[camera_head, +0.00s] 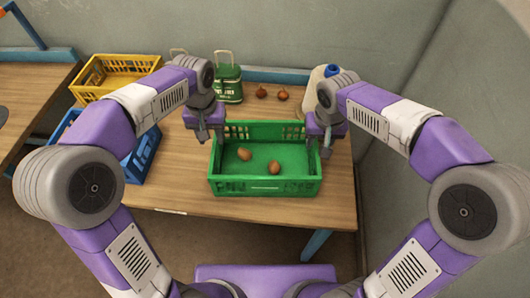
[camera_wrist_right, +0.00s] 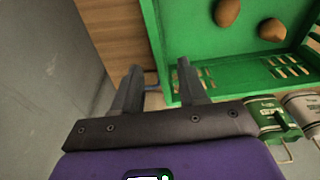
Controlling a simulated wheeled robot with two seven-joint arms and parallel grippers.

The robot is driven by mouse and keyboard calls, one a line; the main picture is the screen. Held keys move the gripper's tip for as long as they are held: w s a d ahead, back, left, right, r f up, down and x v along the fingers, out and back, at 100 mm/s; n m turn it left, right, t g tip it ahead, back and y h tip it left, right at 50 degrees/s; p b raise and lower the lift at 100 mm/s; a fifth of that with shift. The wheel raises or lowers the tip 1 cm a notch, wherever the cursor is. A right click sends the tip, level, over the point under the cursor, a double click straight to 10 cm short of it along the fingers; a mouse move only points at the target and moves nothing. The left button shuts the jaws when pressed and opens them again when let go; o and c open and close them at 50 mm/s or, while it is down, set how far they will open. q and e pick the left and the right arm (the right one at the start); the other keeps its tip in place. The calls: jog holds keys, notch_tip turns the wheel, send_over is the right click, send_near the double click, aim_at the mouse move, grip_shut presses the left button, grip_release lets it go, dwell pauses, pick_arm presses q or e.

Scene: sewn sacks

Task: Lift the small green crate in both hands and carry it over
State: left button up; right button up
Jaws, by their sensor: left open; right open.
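The small green crate (camera_head: 265,187) stands upright on the wooden table, with two brown roundish items (camera_head: 244,154) on its floor. My left gripper (camera_head: 209,134) is open at the crate's left side, near its back left corner. My right gripper (camera_head: 326,146) is open at the right side, near the back right corner. In the right wrist view my open right gripper (camera_wrist_right: 160,66) has empty jaws, and one finger overlaps the edge of the green crate (camera_wrist_right: 235,80). I cannot tell whether either gripper touches the crate.
A blue crate (camera_head: 142,158) stands left of the green one, partly behind my left arm. A yellow crate (camera_head: 125,64) is at the back left. A green tin (camera_head: 229,88), two reddish onions (camera_head: 282,95) and a white jug (camera_head: 313,92) stand behind. A wall rises at right.

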aim_at(214, 146)
pick_arm(q)
jog(key=shift+s, duration=0.2)
pick_arm(e)
jog(key=shift+s, duration=0.25)
pick_arm(q)
jog(key=shift+w+f, duration=0.1)
jog(key=shift+f, duration=3.7)
pick_arm(e)
jog(key=shift+w+f, duration=0.25)
jog(key=shift+f, duration=1)
jog(key=shift+w+f, duration=0.2)
jog(key=shift+f, duration=1.05)
jog(key=shift+w+f, duration=0.25)
jog(key=shift+f, duration=1)
pick_arm(q)
jog(key=shift+c, duration=0.3)
pick_arm(e)
jog(key=shift+c, duration=0.3)
pick_arm(q)
grip_shut()
pick_arm(e)
grip_shut()
jog(key=shift+r, duration=0.1)
